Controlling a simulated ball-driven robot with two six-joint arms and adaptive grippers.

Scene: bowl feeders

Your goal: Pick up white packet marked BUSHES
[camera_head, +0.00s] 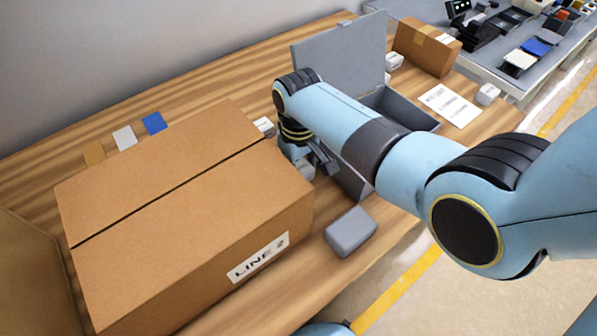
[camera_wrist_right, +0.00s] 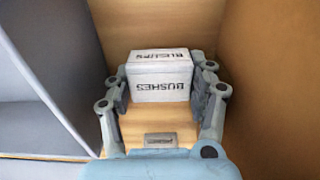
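The white packet marked BUSHES (camera_wrist_right: 161,88) shows in the right wrist view, standing between the two fingers of my right gripper (camera_wrist_right: 163,72). The fingers lie close along its left and right sides; I cannot tell whether they press on it. In the head view my right gripper (camera_head: 318,160) points down between the large carton and the grey open box. Part of a white packet (camera_head: 307,169) shows beside its fingers, its marking unreadable there. My left gripper is not in view.
A large carton marked LINE 2 (camera_head: 180,215) stands close on the left. A grey box with a raised lid (camera_head: 340,60) stands on the right. A grey block (camera_head: 351,232) lies near the table's front edge. A small brown box (camera_head: 425,48) and a paper sheet (camera_head: 449,104) are farther off.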

